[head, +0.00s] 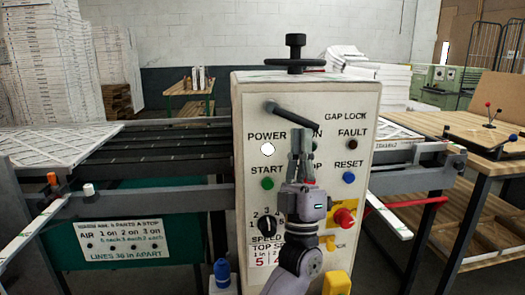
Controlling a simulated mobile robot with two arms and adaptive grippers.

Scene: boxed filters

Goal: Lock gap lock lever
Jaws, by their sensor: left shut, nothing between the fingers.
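The gap lock lever (289,114) is a dark grey bar on the upper part of the cream control panel (318,92), left of the printed GAP LOCK label. It slants from upper left down to the right. My left gripper (302,132) points up in front of the panel, with its fingers together and nothing seen between them. Its fingertips are just below the lever's right part. I cannot tell whether they touch it. The gripper covers part of the panel's middle lettering. My right gripper is not in view.
Near my wrist are a red knob (345,217), a black speed dial (267,224), a green start button (267,184) and a blue reset button (349,178). A black handwheel (295,64) tops the panel box. Conveyor rails run left; a wooden table (465,130) stands right.

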